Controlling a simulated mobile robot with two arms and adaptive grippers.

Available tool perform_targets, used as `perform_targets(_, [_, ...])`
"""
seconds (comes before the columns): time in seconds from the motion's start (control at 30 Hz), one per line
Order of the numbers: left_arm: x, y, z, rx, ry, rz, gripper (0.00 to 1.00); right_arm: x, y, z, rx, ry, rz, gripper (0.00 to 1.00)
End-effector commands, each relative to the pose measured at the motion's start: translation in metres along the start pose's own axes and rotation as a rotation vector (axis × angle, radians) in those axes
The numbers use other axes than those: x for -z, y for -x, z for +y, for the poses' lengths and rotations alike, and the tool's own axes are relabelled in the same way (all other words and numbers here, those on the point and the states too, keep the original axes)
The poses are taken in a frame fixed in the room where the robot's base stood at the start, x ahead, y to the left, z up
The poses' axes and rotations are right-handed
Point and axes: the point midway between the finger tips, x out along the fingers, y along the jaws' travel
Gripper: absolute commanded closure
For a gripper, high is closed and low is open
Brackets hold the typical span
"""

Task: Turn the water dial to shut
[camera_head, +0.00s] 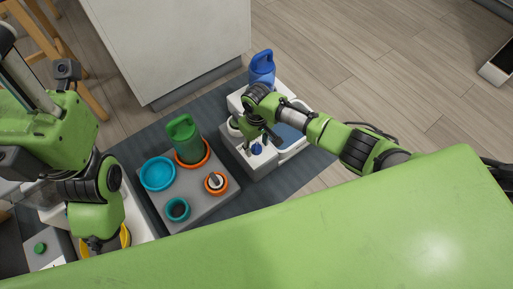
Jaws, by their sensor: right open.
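A small blue knob (257,149), which looks like the water dial, sits on the front of a white water unit (266,168). Its pointing direction is too small to tell. My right gripper (254,138) reaches in from the right and is open just above and behind the knob. I cannot tell whether its fingers touch the knob. The gripper and arm hide part of the unit's top. My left gripper (96,243) hangs at the lower left over a yellow ring-shaped item (124,238), and its fingers are mostly hidden.
A blue jug (262,68) stands behind my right gripper. On the grey platform (208,207) are a green jug (184,138), a light-blue bowl (158,173), a teal cup (177,209) and an orange dish (216,183). A white cabinet (175,45) stands behind.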

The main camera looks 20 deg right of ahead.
Motion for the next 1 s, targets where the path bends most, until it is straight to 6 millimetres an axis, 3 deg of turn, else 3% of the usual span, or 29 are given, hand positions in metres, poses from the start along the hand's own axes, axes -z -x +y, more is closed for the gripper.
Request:
perform_targets(0.37, [0.0006,-0.0024,0.0005,-0.004,-0.001,0.009,0.6,0.0005,-0.0048,-0.0004,0.0,0.001,0.001,0.56])
perform_targets(0.53, [0.0005,-0.0023,0.0006,-0.005,-0.001,0.009,0.6,0.0004,-0.0048,-0.0003,0.0,0.001,0.001,0.94])
perform_targets(1.0, [0.0032,-0.0071,-0.0003,0.0,0.001,0.013,0.6,-0.0003,-0.0029,-0.0008,0.001,0.072,-0.001,0.94])
